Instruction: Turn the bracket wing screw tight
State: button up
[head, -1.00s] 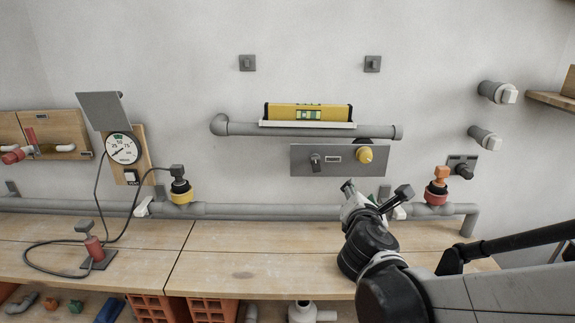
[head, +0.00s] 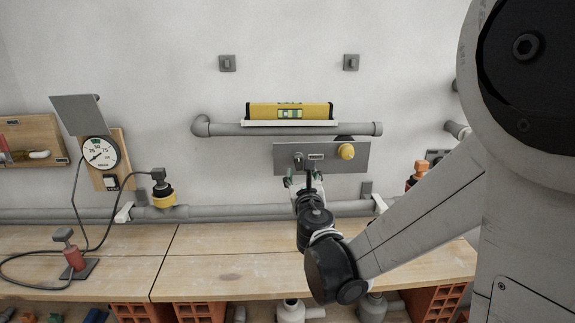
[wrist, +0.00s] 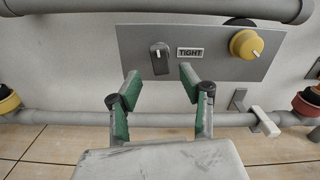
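The grey bracket plate (head: 330,166) is on the wall under the upper pipe. A dark wing screw (wrist: 160,58) sits at its left part, beside a label reading "TIGHT" (wrist: 190,52); its wing stands roughly upright in the wrist view. The screw also shows in the head view (head: 298,160), just above my gripper. My gripper (wrist: 159,90) is open and empty, its green-padded fingers spread below and to either side of the screw, apart from it. In the head view my gripper (head: 303,180) is in front of the plate's lower left.
A yellow knob (wrist: 246,44) is on the plate's right part. A yellow spirit level (head: 289,111) rests above the upper pipe (head: 230,129). A lower pipe (head: 240,212) runs along the wall behind the wooden bench (head: 220,265). A gauge (head: 101,152) stands at left.

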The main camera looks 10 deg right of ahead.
aim_at(299, 165)
jog(key=shift+w+d, duration=0.25)
jog(key=shift+w, duration=1.35)
jog(key=shift+w+d, duration=0.2)
jog(key=shift+w, duration=1.35)
grip_shut()
